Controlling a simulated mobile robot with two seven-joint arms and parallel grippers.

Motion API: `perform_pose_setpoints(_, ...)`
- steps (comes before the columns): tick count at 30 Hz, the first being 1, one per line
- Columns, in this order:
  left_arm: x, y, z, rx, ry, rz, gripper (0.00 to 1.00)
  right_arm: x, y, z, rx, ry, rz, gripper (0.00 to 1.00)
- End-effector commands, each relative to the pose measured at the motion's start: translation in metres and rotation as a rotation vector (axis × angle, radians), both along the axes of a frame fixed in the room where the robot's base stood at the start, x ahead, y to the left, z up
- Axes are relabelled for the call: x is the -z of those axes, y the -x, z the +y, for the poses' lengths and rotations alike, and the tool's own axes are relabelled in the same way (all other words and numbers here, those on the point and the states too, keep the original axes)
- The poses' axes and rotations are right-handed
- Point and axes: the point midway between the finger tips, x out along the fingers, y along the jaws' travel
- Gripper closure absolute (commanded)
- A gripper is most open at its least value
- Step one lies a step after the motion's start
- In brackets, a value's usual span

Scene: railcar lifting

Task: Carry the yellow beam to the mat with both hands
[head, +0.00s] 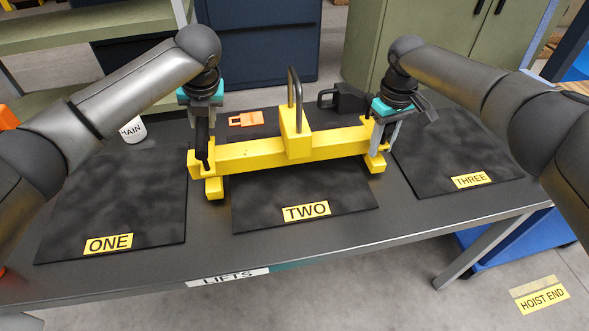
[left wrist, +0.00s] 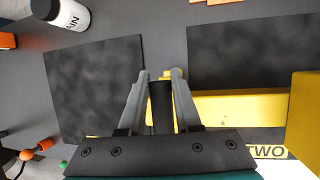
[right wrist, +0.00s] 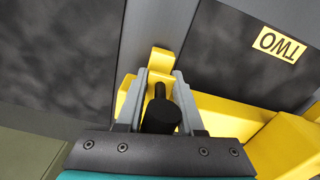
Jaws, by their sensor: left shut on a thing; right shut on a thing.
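The yellow beam (head: 246,154) spans across the mat labelled TWO (head: 300,197), with a yellow block and a grey loop handle at its middle. My left gripper (head: 203,160) is shut on a black upright grip (left wrist: 162,105) at the beam's left end. My right gripper (head: 380,140) is shut on a similar black grip (right wrist: 160,112) at the beam's right end. The beam's feet look close to the table, but I cannot tell whether they touch it. Mat ONE (head: 125,200) lies to the left and mat THREE (head: 450,155) to the right.
A white container (head: 132,131) with lettering stands behind mat ONE. An orange part (head: 246,119) and a black object with a handle (head: 346,99) lie behind the beam. The table's front edge carries a LIFTS label (head: 228,277). Mats ONE and THREE look bare.

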Motion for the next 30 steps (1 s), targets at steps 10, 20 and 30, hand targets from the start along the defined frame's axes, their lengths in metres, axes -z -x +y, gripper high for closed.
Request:
perform_pose_setpoints(10, 0.009, -0.002, 0.001, -0.002, -0.002, -0.009, 1.00, 0.010, -0.001, 0.000, -0.004, 0.001, -0.004, 1.00)
perform_pose_setpoints(20, 0.013, 0.000, 0.001, -0.001, -0.001, -0.001, 0.40, 0.013, 0.000, -0.001, -0.002, 0.001, 0.000, 0.35)
perform_pose_setpoints(30, 0.009, 0.001, -0.001, 0.000, 0.000, -0.002, 0.38, 0.014, 0.000, 0.000, -0.001, 0.000, 0.000, 0.34)
